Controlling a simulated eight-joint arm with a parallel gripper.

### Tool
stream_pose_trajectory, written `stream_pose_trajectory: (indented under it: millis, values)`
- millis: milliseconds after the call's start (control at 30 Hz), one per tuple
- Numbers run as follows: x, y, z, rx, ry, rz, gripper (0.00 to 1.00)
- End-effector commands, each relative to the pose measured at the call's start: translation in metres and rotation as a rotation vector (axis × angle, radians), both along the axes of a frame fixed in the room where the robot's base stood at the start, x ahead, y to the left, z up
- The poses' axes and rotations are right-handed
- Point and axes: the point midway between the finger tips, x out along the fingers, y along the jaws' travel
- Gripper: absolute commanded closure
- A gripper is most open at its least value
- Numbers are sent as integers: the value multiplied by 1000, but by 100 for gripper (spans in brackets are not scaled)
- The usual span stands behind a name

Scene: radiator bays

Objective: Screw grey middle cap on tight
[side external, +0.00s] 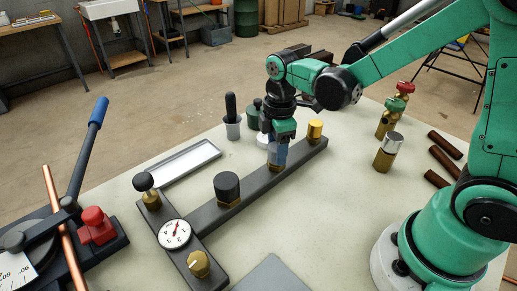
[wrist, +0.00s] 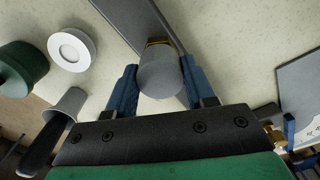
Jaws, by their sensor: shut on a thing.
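The grey middle cap (wrist: 160,76) is between the two blue fingers of my gripper (wrist: 158,67) in the wrist view. My gripper (side external: 277,157) is shut on it, above the middle of the dark bar (side external: 256,185). A brass fitting (wrist: 158,42) shows at the cap's far edge in the wrist view, and brass also shows low under the fingers in the side view. The fingers hide most of the cap there. I cannot tell how far the cap sits on the thread.
A pressure gauge (side external: 174,234) sits on the crossing bar. A white tray (side external: 178,163), a grey cup (side external: 233,128) and a dark green pot (side external: 253,117) stand behind.

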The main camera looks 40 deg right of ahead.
Motion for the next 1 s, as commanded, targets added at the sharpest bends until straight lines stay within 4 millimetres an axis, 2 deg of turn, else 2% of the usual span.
stream_pose_trajectory:
  millis: [600, 767, 1000]
  values:
    - [0, 0, -1, 1, -1, -1145, 100]
    - [0, 0, -1, 1, -1, -1307, 100]
    - [0, 0, -1, 1, -1, -1326, 100]
